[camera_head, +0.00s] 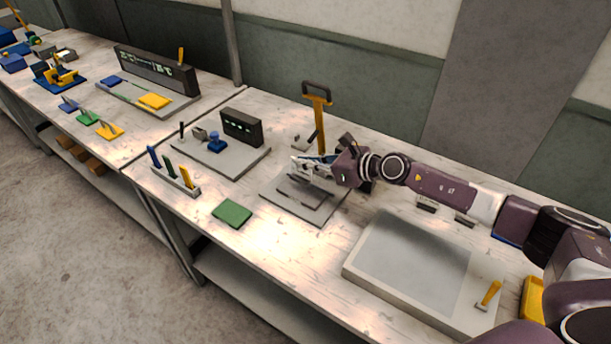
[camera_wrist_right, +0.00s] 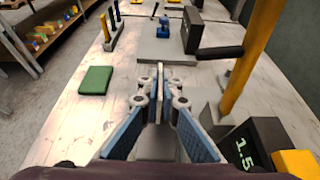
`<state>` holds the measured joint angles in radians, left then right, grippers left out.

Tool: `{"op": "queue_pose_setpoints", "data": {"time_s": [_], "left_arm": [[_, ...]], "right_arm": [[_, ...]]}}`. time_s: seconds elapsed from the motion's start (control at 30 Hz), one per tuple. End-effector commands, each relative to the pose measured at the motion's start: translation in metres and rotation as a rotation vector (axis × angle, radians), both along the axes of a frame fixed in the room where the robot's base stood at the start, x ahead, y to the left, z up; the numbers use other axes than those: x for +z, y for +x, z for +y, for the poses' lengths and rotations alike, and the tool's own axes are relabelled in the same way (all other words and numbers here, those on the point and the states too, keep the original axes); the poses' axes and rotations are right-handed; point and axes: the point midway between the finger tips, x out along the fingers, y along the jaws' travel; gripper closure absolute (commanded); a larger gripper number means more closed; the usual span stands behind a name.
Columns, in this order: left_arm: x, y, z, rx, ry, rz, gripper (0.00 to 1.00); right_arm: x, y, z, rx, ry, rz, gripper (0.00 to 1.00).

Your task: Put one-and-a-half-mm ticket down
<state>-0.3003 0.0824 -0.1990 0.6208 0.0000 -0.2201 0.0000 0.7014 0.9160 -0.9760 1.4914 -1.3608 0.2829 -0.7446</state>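My right gripper (camera_head: 303,168) is above the grey base plate (camera_head: 318,211) at the middle of the near bench, beside a yellow post with a dark handle (camera_head: 318,95). I cannot pick out a ticket marked one and a half mm. A green flat plate (camera_head: 232,213) lies on the bench, apart from the gripper. My left gripper is out of view.
A rack (camera_head: 179,190) with blue, green and yellow upright pieces stands left of the green plate. Behind it is a grey station with a dark display (camera_head: 241,127). A large pale tray (camera_head: 411,260) lies to the right. The bench's front strip is mostly clear.

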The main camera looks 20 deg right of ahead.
Motion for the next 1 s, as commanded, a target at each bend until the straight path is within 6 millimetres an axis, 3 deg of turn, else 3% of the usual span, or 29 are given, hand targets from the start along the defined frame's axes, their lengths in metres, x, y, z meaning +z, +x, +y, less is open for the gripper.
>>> {"op": "queue_pose_setpoints", "data": {"time_s": [0.33, 0.77, 0.93, 1.0], "left_arm": [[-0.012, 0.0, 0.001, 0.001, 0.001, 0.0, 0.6], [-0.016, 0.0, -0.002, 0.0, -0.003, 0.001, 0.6], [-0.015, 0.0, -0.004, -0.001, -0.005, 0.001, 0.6], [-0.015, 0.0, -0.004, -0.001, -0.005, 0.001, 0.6]], "right_arm": [[-0.044, 0.0, 0.0, -0.001, 0.002, 0.002, 1.0], [-0.05, 0.0, 0.0, 0.0, 0.0, 0.0, 1.0], [-0.048, 0.0, 0.0, 0.0, 0.0, 0.0, 0.8], [-0.048, 0.0, 0.0, 0.0, 0.0, 0.0, 0.78]]}}
